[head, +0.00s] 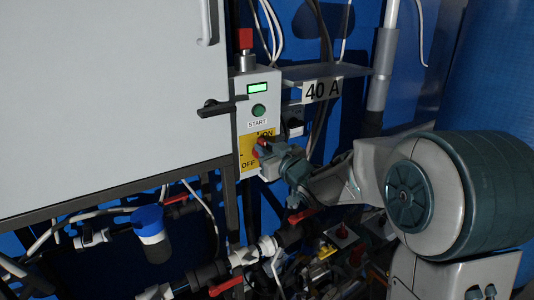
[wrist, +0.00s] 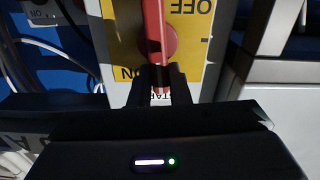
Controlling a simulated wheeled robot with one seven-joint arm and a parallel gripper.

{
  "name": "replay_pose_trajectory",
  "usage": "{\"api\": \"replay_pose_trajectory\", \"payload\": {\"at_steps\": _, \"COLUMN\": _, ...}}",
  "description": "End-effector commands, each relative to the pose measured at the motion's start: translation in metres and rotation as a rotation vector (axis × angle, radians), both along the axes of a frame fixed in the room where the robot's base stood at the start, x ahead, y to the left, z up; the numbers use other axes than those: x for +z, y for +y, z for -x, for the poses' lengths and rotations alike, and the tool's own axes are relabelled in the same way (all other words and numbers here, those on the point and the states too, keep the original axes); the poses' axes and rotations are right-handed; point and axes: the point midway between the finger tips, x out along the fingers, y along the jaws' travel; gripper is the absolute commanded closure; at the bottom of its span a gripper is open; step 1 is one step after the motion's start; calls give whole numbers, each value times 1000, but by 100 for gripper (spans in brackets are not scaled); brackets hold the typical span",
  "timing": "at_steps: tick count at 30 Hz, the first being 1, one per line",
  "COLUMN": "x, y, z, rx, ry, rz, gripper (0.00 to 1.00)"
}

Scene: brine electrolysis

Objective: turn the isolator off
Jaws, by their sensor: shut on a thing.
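The isolator is a red rotary handle (wrist: 153,30) on a red round base over a yellow plate (head: 244,154) marked ON at the top and OFF at the lower left. The plate is on the front of a grey control box (head: 262,81). In the wrist view the picture is upside down, with OFF at the top and ON partly hidden at the bottom. The handle stands about vertical there. My gripper (wrist: 160,77) is shut on its end nearer ON. In the head view my gripper (head: 267,153) covers most of the handle (head: 262,142).
A green START button (head: 259,111) and lit green display (head: 259,88) are above the plate. A red button (head: 246,38) tops the box. A white cabinet door (head: 110,90) with a black latch (head: 220,106) is left. Pipes with red-handled valves (head: 226,286) run below.

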Motion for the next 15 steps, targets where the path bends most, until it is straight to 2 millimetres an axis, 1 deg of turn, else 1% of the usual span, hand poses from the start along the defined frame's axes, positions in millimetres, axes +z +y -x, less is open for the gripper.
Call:
{"api": "replay_pose_trajectory", "payload": {"at_steps": 1, "x": -5, "y": 1, "z": 1, "rx": 0, "ry": -19, "rz": 23, "gripper": 100}}
{"api": "replay_pose_trajectory", "payload": {"at_steps": 15, "x": -11, "y": 10, "z": 7, "rx": -1, "ry": -254, "rz": 369, "gripper": 100}}
